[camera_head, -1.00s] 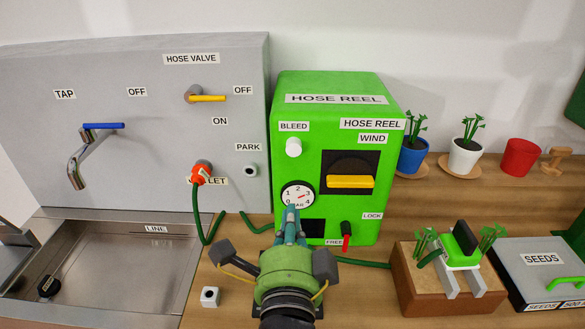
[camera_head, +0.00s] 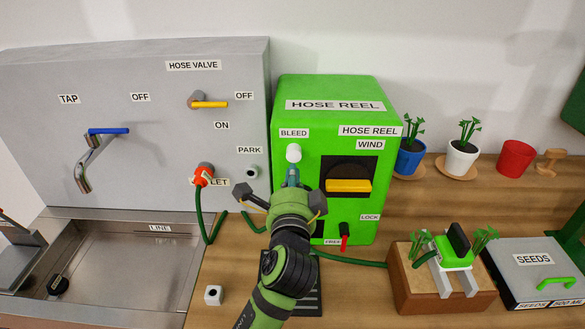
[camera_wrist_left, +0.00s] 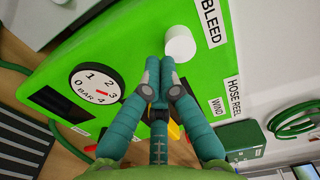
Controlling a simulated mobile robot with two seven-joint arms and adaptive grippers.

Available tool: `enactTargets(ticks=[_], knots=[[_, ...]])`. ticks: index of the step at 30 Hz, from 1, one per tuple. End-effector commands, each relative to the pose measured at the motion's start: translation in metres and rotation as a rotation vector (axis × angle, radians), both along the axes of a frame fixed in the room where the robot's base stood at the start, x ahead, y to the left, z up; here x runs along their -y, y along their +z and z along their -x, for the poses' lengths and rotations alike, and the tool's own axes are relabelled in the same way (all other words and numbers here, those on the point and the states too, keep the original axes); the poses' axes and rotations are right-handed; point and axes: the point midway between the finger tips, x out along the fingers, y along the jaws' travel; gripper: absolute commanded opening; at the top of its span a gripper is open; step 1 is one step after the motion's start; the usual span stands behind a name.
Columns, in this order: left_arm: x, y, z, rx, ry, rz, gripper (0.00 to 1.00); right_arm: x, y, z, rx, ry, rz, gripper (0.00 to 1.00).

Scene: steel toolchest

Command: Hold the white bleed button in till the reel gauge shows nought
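The white bleed button (camera_head: 293,153) stands out from the green hose reel box (camera_head: 330,92) under the BLEED label; it also shows in the wrist view (camera_wrist_left: 180,45). My left gripper (camera_head: 292,175) is shut and empty, its fingertips just below the button in the head view. In the wrist view the fingertips (camera_wrist_left: 158,72) are close together beside the button; I cannot tell whether they touch it. The reel gauge (camera_wrist_left: 96,84) shows in the wrist view with its red needle near 3. My gripper hides the gauge in the head view. My right gripper is not in view.
The yellow wind handle (camera_head: 349,186) is right of the button, with the red lock lever (camera_head: 344,241) below. The orange hose outlet (camera_head: 205,173) is on the grey panel at left. A planter (camera_head: 443,281) and a seeds case (camera_head: 540,265) stand at right.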

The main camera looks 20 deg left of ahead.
Motion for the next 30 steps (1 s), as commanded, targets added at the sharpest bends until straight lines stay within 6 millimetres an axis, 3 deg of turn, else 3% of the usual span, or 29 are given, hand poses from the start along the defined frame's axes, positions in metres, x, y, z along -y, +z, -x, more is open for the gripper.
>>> enactTargets(ticks=[14, 21, 30], knots=[[-0.003, 0.0, -0.008, 0.001, 0.001, 0.0, 0.0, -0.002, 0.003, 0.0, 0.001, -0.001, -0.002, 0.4], [-0.008, 0.001, -0.027, 0.0, 0.0, -0.001, 0.0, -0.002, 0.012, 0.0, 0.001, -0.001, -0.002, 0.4], [-0.008, 0.001, -0.027, 0.002, 0.0, -0.001, 0.0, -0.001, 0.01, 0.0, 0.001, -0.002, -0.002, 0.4]])
